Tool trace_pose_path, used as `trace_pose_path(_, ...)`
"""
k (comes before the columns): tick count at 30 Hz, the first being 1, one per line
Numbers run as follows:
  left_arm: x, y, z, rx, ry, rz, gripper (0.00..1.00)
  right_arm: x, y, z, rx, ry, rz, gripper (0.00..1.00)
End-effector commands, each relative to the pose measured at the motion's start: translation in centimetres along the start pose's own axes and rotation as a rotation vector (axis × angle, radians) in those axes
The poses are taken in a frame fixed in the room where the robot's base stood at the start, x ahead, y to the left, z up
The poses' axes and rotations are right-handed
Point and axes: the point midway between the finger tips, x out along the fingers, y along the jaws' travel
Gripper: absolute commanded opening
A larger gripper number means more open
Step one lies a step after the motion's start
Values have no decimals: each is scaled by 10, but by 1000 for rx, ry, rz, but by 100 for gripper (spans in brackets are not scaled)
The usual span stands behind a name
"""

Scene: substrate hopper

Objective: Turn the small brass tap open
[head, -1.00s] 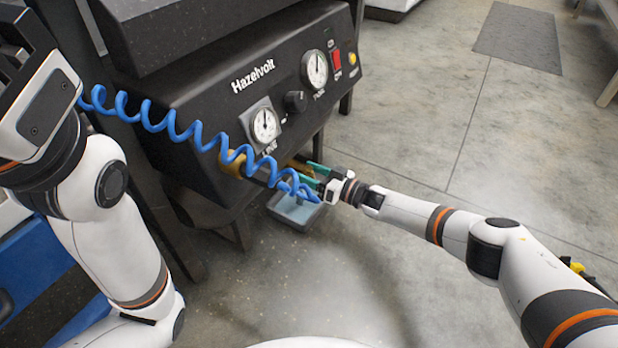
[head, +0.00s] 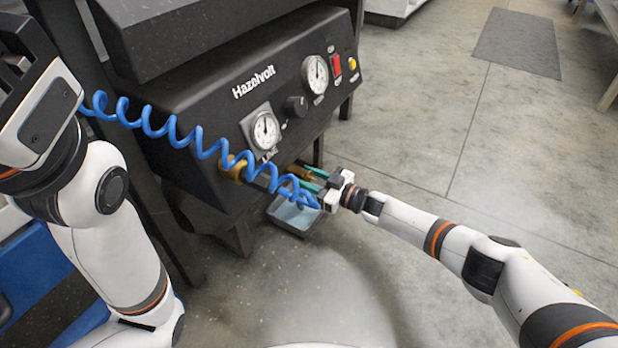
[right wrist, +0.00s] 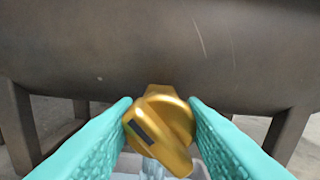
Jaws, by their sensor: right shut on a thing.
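The small brass tap (right wrist: 160,130) fills the lower middle of the right wrist view, its rounded knob tilted and a dark slot on its face. My right gripper (head: 312,179) is at the tap under the front of the machine, its teal fingers shut on the knob from both sides. In the head view the tap (head: 301,172) shows only in part, behind the fingers and the blue hose. My left gripper (head: 22,80) is at the upper left, away from the tap and partly cut off by the picture edge; its jaw state does not show.
The black Hazelvolt machine (head: 215,115) has two gauges, a knob and a red switch. A coiled blue hose (head: 205,148) hangs across its front, close to my right gripper. A grey tray (head: 277,214) sits below the tap.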

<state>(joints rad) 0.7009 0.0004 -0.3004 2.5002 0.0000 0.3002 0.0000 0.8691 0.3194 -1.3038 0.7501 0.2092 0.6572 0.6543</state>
Motion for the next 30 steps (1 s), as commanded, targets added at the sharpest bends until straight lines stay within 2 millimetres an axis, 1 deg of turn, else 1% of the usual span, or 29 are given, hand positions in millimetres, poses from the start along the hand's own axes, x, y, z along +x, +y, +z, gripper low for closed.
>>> trace_pose_path(4, 0, 0, 0, 0, 0, 0, 59, 0, 0, -1, -93, 2, -1, 14)
trace_pose_path(12, 0, 0, 0, 0, 1, 0, 59, 0, 0, -1, -99, 2, -1, 14)
trace_pose_path(13, 0, 0, 0, 1, 1, 0, 59, 0, 0, -1, -99, 3, -1, 40)
trace_pose_path(16, 0, 0, 0, 1, 1, 0, 59, 0, 0, -1, -98, 2, 0, 57)
trace_pose_path(17, 0, 0, 0, 1, 1, 0, 59, 0, 0, -1, -98, 2, 0, 59)
trace_pose_path(26, 2, 1, -1, 1, 1, 0, 59, -2, 0, 0, -96, 2, 0, 59)
trace_pose_path(29, 10, 2, -4, 0, 3, 1, 59, -11, 0, 2, -94, 3, 0, 59)
trace_pose_path(30, 15, 4, -6, 0, 3, 1, 59, -16, 0, 3, -93, 4, -1, 59)
